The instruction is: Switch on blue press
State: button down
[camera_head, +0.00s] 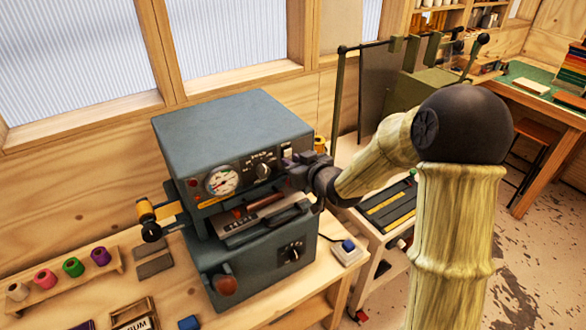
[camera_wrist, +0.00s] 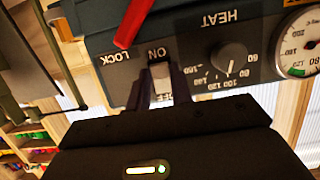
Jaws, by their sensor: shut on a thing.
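The blue press (camera_head: 230,125) is a grey-blue box machine on the wooden bench, with a dial gauge and a heat knob on its front. My gripper (camera_head: 293,163) is at the right end of its front panel. In the wrist view, upside down, a pale power switch (camera_wrist: 160,72) sits between the ON and OFF labels. The fingers of my gripper (camera_wrist: 161,82) are shut around the switch and partly cover it and the OFF label. I cannot tell which way the switch is set.
A red strip (camera_wrist: 133,24) lies close to the switch beside the LOCK label. A small box with a blue button (camera_head: 348,248) is on the bench right of the press. Colored spools (camera_head: 73,267) stand at the left. A green machine (camera_head: 432,90) stands behind my arm.

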jog(key=shift+a+f+t+y+b, duration=0.1)
jog(key=shift+f+t+y+b, duration=0.35)
jog(key=shift+b, duration=1.7)
jog(key=shift+f+t+y+b, duration=0.1)
jog(key=shift+t+y+b, duration=0.4)
jog(key=shift+b, duration=1.6)
jog(key=shift+t+b, duration=0.45)
jog(key=shift+b, duration=0.2)
jog(key=shift+r, duration=0.15)
jog(key=c, duration=1.2)
grip_release()
jog(key=shift+c, duration=0.2)
jog(key=b+v, duration=0.4)
jog(key=v, duration=1.3)
jog(key=shift+d, duration=0.25)
